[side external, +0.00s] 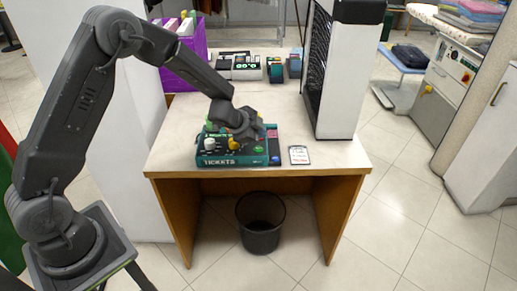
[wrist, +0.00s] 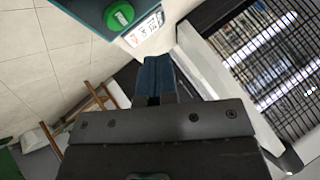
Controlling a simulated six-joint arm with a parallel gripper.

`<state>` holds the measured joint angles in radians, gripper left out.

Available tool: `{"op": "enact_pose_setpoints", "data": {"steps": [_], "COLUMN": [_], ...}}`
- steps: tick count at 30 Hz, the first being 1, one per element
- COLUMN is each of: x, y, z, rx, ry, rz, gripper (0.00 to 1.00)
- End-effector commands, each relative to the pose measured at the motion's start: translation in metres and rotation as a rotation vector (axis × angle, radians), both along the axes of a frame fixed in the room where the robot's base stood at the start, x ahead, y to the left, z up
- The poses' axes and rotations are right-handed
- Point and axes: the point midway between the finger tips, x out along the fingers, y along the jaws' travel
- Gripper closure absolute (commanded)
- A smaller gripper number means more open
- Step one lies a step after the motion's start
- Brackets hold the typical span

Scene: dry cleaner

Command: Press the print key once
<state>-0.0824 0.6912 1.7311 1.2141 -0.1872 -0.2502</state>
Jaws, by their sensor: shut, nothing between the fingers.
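A teal ticket machine (side external: 205,161) marked "TICKETS" stands on the counter, with several coloured knobs and keys on top. In the side view I cannot tell which one is the print key. My gripper (side external: 246,130) is over the machine, partly covering its top; its fingertips are hard to make out there. In the wrist view the fingers (wrist: 155,72) are together and empty. A round green button (wrist: 119,15) on the teal casing shows above them, apart from the fingertips.
A white card (side external: 299,155) lies right of the machine. A tall white unit with a dark grille (side external: 338,75) stands at the counter's right. A purple box (side external: 172,79) and several small devices (side external: 247,68) are at the back. A black bin (side external: 261,239) is below.

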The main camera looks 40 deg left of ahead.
Motion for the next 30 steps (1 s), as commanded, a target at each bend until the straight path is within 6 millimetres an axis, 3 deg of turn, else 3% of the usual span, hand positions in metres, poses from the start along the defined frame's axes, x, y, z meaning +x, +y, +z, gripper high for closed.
{"op": "enact_pose_setpoints", "data": {"steps": [8, 27, 30], "x": [0.000, 0.000, -0.001], "y": [-0.001, 0.000, 0.001], "z": [0.021, 0.023, 0.032], "rx": [0.002, 0.000, 0.001], "ry": [0.000, 0.001, -0.012], "rz": [-0.002, 0.001, 0.023], "gripper": [1.00, 1.00, 1.00]}}
